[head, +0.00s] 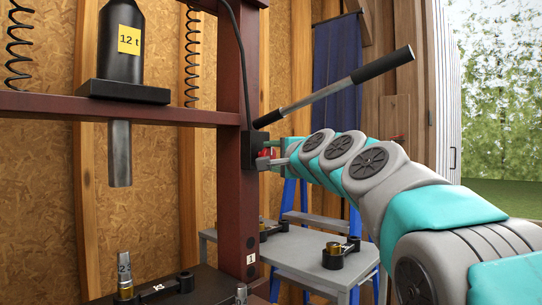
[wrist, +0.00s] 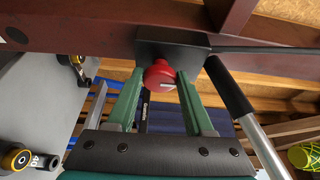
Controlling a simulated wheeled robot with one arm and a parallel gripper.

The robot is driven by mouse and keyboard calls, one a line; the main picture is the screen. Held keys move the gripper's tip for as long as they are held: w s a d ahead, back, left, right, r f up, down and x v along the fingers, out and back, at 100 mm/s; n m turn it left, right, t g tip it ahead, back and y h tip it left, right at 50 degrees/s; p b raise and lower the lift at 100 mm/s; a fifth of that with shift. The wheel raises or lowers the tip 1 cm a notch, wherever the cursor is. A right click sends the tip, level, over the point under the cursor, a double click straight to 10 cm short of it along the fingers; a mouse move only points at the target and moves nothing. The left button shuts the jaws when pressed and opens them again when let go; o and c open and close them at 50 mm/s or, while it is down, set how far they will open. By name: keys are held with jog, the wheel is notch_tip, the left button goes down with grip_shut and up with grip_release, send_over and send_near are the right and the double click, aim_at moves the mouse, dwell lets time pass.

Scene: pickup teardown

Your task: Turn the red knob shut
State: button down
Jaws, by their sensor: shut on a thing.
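The red knob (wrist: 158,73) sits on the underside of a dark pump block (wrist: 172,43) in the wrist view, with a small pale pin or mark at its near edge. My gripper (wrist: 160,76) has its green fingers on either side of the knob and is shut on it. In the head view my gripper (head: 277,152) reaches the dark pump block (head: 250,150) on the press's upright from the right. Only a sliver of the red knob (head: 262,153) shows there, the rest being hidden by the gripper and block.
The pump lever (head: 330,88) slants up right from the block, just above my arm; it passes close to the right finger in the wrist view (wrist: 232,88). The dark red press frame (head: 237,190) stands left. A grey table (head: 300,255) and blue ladder (head: 288,205) are below.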

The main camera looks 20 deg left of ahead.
jog(key=shift+w, duration=0.1)
jog(key=shift+c, duration=1.5)
grip_release()
jog(key=shift+d, duration=0.15)
jog(key=b+v, duration=0.1)
jog(key=v, duration=0.6)
jog(key=shift+s+d+b, duration=0.2)
jog(key=shift+s+b, duration=0.15)
